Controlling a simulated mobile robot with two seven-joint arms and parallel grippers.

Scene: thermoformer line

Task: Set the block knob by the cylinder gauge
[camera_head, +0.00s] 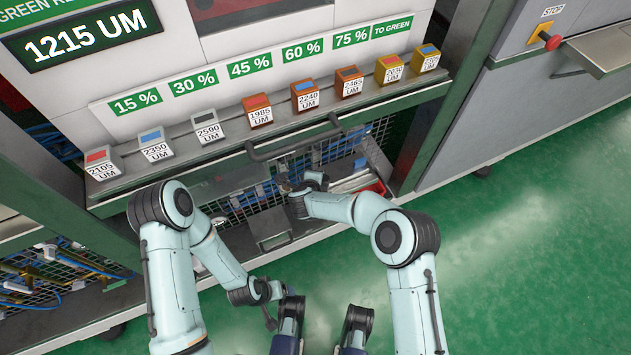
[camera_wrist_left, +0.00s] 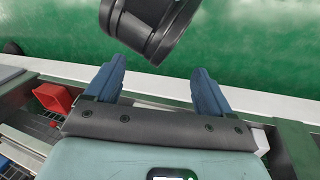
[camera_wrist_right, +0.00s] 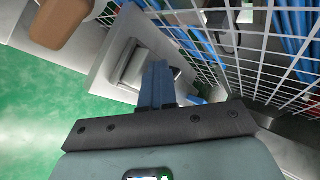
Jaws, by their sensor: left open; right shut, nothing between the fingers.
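I cannot pick out a block knob or a cylinder gauge for sure. A row of small labelled blocks stands on the machine ledge in the head view, among them a red-topped one (camera_head: 102,163), a grey one (camera_head: 208,127) and an orange one (camera_head: 305,95). A display (camera_head: 90,40) above reads 1215 UM. My left gripper (camera_wrist_left: 158,88) is open and empty, its fingers apart over the green floor side. My right gripper (camera_wrist_right: 157,85) is shut and empty, close to the wire mesh below the ledge; it also shows in the head view (camera_head: 284,186).
A percent strip (camera_head: 250,65) runs above the blocks. A bar handle (camera_head: 295,142) sticks out under the ledge. Wire mesh (camera_wrist_right: 270,45) with blue cables lies behind. A red bin (camera_head: 375,188) sits right of my right gripper. A red button (camera_head: 552,42) is on the right cabinet.

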